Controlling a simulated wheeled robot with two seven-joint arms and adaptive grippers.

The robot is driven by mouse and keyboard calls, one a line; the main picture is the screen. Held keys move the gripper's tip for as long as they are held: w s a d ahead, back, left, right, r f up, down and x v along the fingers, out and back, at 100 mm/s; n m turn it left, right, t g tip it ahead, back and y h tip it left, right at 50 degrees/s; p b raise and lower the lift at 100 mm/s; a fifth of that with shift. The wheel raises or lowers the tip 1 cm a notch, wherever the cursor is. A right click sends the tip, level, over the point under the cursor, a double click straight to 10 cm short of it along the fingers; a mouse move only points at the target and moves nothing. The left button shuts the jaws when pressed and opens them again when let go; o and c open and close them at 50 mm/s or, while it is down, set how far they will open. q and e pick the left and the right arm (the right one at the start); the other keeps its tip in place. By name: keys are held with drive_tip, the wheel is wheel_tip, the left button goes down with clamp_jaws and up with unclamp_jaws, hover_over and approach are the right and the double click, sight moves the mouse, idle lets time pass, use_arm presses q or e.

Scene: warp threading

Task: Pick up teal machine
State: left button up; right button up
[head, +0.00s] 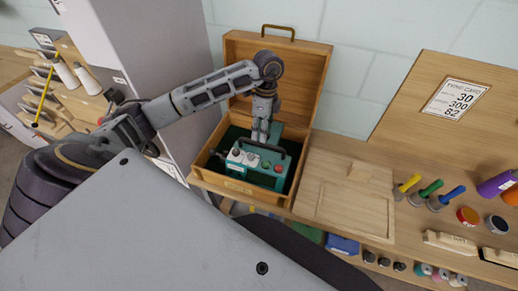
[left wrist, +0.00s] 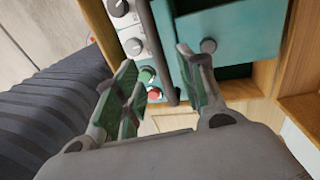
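The teal machine (head: 258,166) sits inside an open wooden box (head: 240,188), with knobs, buttons and a dark carrying handle on top. My left gripper (head: 260,137) reaches down from above to the handle. In the left wrist view the two fingers of my left gripper (left wrist: 160,65) are apart, with the dark handle (left wrist: 163,38) running between them. A gap shows between the fingers and the handle. My right gripper is not in view.
The box's raised lid (head: 310,75) stands behind the machine. A wooden panel (head: 345,190) lies right of the box. Yellow, green and blue-handled tools (head: 430,190) and a card board (head: 450,95) are further right. A grey cabinet (head: 150,60) stands at the left.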

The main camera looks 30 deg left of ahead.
sight(260, 144)
use_arm(q)
drive_tip(key=shift+s+f, duration=0.1)
drive_tip(key=shift+f, duration=0.4)
drive_tip(key=shift+s+f+p, duration=0.25)
drive_tip(key=shift+f+p, duration=0.1)
drive_tip(key=shift+f, duration=0.95)
drive_tip(key=shift+s+f+p, duration=0.2)
drive_tip(key=shift+f+p, duration=0.1)
drive_tip(key=shift+f, duration=0.95)
clamp_jaws()
drive_tip(key=shift+r, duration=0.1)
